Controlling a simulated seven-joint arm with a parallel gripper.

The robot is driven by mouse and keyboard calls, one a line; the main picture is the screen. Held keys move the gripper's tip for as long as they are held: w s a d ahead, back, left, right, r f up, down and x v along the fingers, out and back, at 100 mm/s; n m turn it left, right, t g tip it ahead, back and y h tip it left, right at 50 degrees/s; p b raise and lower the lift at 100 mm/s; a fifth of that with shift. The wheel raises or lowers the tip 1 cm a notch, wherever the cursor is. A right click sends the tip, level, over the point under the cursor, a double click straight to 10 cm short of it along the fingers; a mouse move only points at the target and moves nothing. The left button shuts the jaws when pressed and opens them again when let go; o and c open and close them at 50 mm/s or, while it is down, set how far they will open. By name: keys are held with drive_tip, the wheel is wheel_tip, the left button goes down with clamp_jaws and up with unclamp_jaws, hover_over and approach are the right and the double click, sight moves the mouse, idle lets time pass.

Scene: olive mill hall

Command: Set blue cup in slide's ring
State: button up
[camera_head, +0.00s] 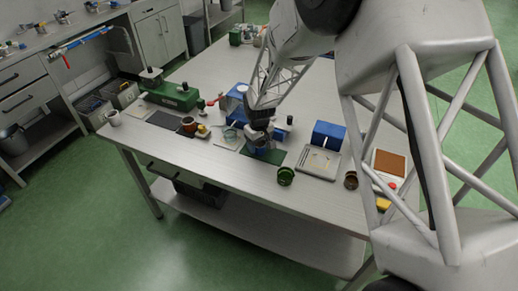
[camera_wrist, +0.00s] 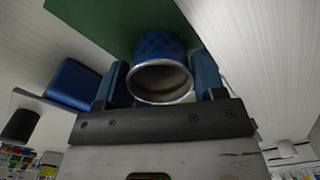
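The blue cup (camera_wrist: 161,62) with dark dots and a pale metal rim stands between the two fingers of my gripper (camera_wrist: 162,85) in the wrist view. A finger is close on each side of it; I cannot tell whether they press on it. In the head view my gripper (camera_head: 261,138) is low at the dark green mat (camera_head: 266,156), and the blue cup (camera_head: 262,145) is partly hidden by it. I cannot make out the slide's ring for certain; a clear round ring shape (camera_head: 231,136) sits on a pale plate just left of my gripper.
A blue device (camera_head: 234,98) stands behind the ring shape. The table's front strip is mostly clear.

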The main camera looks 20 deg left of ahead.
drive_tip(key=c, duration=0.3)
drive_tip(key=shift+r, duration=0.25)
idle(0.4)
drive_tip(key=shift+r, duration=3.1)
drive_tip(key=w+r, duration=0.2)
drive_tip(key=w, duration=0.2)
drive_tip(key=w+a+r, duration=0.1)
drive_tip(key=w+r, duration=0.1)
drive_tip(key=w, duration=0.3)
drive_tip(key=w+a+r, duration=0.1)
drive_tip(key=w+r, duration=0.1)
drive_tip(key=w, duration=0.3)
drive_tip(key=shift+w+a+r, duration=0.1)
